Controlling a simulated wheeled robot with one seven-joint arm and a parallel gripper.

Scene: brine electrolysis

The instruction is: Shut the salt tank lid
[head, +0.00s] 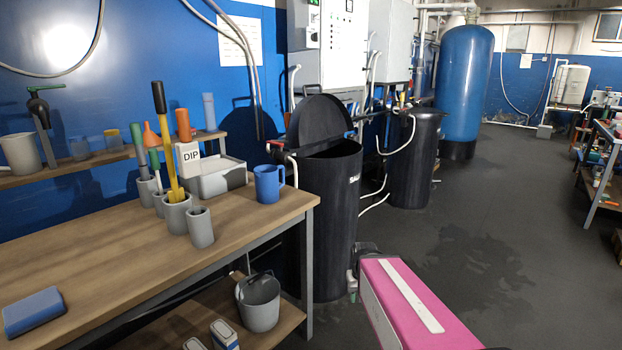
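The salt tank (331,215) is a tall black drum with white lettering on its side, standing on the floor just past the right end of the workbench. Its round black lid (318,118) is open. It stands tipped up at the back of the rim, leaning toward the wall, and the dark mouth of the tank shows below it. A pink arm link of mine with a white stripe reaches in from the bottom, in front and to the right of the tank. I cannot make out my gripper's fingers.
A wooden workbench (120,255) with a blue mug (268,184) and grey cups stands left of the tank. A second black drum (412,165) stands behind right, near a blue pressure vessel (464,85). Pipes run beside the tank. The floor (500,230) to the right is clear.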

